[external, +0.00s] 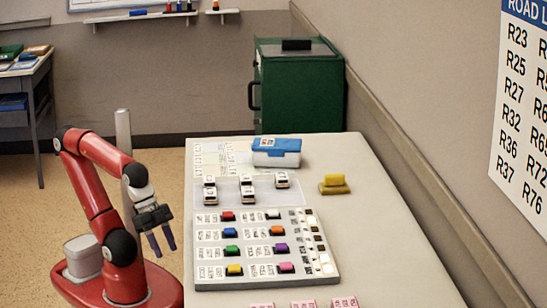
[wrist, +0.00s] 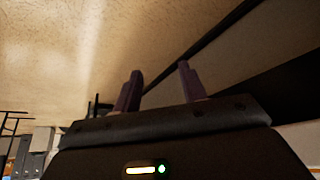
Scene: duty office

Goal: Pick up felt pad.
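The pad does not show in the wrist view.
A board with coloured blocks (external: 207,273), several small white vehicles (external: 247,189) and a blue-and-white box (external: 276,154) stand on the table (external: 387,250). Pink labelled pieces (external: 303,303) lie at the front. A green cabinet (external: 290,95) is behind.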

